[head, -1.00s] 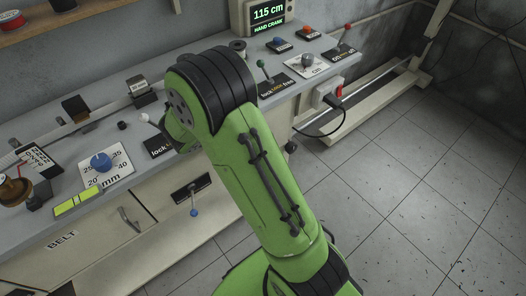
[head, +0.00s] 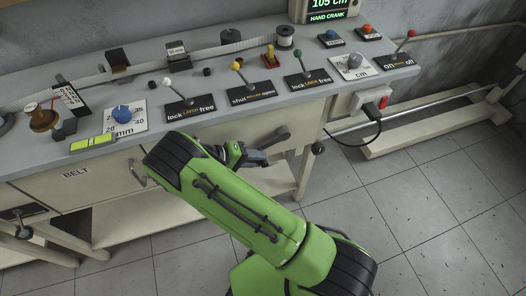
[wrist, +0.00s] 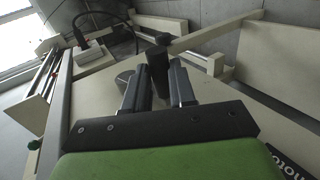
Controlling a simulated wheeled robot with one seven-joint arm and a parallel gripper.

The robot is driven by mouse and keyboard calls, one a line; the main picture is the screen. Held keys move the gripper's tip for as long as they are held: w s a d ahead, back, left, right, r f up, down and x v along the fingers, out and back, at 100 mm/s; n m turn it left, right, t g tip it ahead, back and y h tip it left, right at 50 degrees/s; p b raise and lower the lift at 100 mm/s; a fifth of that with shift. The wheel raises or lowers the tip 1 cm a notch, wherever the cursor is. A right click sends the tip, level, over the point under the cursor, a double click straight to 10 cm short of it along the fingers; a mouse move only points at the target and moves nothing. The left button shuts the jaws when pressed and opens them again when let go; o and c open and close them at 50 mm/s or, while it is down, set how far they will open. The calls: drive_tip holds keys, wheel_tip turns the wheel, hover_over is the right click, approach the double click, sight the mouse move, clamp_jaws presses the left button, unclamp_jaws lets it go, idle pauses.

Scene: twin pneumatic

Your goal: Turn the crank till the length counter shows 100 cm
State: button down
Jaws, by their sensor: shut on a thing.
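The length counter (head: 327,7) on the back of the bench reads 105 cm in green digits, with "HAND CRANK" below; its top is cut off. The dark crank (head: 270,137) is on the bench front below the levers. My gripper (head: 260,160) is at the crank, partly hidden by my green arm. In the wrist view, the crank's dark round handle (wrist: 157,70) stands between the two fingers of my gripper (wrist: 158,85), which is shut on it.
Several levers stand along the bench top, including white (head: 167,82), yellow (head: 236,66), green (head: 297,52) and red (head: 411,34) knobs. A blue dial (head: 122,114) is at left. A plugged-in cable (head: 375,125) hangs at right; the floor in front is open.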

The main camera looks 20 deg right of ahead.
drive_tip(key=shift+d+f+b, duration=0.15)
drive_tip(key=shift+f+b, duration=0.15)
drive_tip(key=shift+f, duration=0.65)
drive_tip(key=shift+d+f+b, duration=0.1)
drive_tip(key=shift+f+b, duration=0.15)
drive_tip(key=shift+f, duration=0.65)
drive_tip(key=c, duration=1)
unclamp_jaws()
drive_tip(key=shift+a, duration=0.2)
drive_tip(key=shift+o, duration=0.4)
drive_tip(key=shift+d+r, duration=0.1)
drive_tip(key=shift+d, duration=0.05)
drive_tip(key=p+v, duration=0.4)
drive_tip(key=v, duration=1.1)
drive_tip(key=shift+a+r, duration=0.25)
